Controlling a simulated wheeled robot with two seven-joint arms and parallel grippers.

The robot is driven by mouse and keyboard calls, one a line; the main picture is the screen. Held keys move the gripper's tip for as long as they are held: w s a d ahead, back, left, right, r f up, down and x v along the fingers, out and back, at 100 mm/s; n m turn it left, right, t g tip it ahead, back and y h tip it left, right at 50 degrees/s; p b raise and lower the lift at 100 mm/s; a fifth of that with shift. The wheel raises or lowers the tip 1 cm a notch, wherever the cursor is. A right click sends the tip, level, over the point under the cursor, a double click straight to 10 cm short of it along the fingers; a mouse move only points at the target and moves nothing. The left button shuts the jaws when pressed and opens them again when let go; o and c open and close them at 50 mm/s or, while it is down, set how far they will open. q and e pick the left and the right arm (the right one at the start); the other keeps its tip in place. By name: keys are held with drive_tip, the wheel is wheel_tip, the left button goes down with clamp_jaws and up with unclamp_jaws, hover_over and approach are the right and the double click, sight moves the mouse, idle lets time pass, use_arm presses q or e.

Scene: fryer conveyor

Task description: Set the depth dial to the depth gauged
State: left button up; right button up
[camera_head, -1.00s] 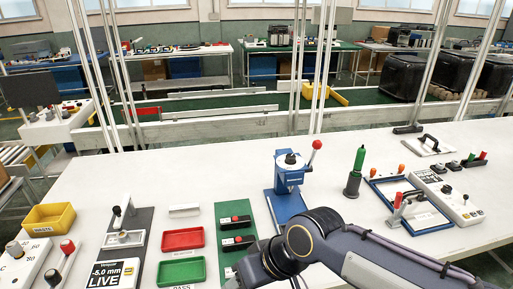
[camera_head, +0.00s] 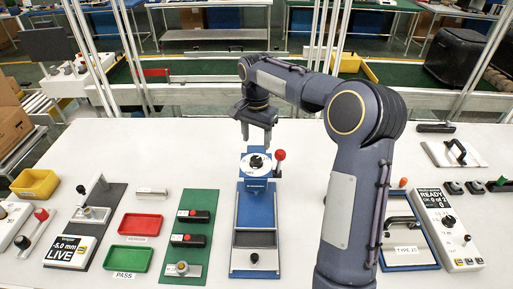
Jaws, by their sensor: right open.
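The depth dial (camera_head: 257,162) is a white disc with a black knob on top of a blue press-like stand (camera_head: 250,205), with a red-ball lever (camera_head: 279,156) at its right. My right gripper (camera_head: 257,138) points down just above and behind the dial from this view. Its two fingers are apart and nothing shows between them. The depth gauge stand (camera_head: 98,205) is at the left, and its display (camera_head: 68,251) reads -5.0 mm LIVE. My left gripper is not in view.
Red (camera_head: 140,226) and green (camera_head: 128,259) trays lie left of a green board (camera_head: 189,235) with black blocks. A yellow bin (camera_head: 36,184) is at far left. At right are a blue-framed fixture (camera_head: 412,262) and a control box (camera_head: 447,228) reading READY. My right arm hides table between.

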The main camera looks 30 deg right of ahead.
sight(256, 158)
drive_tip(key=shift+s+a+f, duration=0.1)
drive_tip(key=shift+a+f, duration=0.05)
drive_tip(key=shift+f, duration=0.2)
drive_tip(key=shift+s+a+f+p, duration=0.1)
drive_tip(key=shift+s+f+p, duration=0.15)
drive_tip(key=shift+f, duration=0.3)
drive_tip(key=shift+s+a+f+p, duration=0.15)
drive_tip(key=shift+s+f, duration=0.1)
drive_tip(key=shift+f, duration=0.3)
drive_tip(key=f, duration=0.3)
drive_tip(key=shift+w+d+f+p, duration=0.2)
drive_tip(key=shift+w+f+p, duration=0.05)
drive_tip(key=shift+w+p, duration=0.05)
drive_tip(key=shift+s+a+f, duration=0.1)
drive_tip(key=shift+f, duration=0.1)
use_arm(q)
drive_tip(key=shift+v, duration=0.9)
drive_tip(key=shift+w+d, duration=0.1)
use_arm(e)
drive_tip(key=c, duration=1)
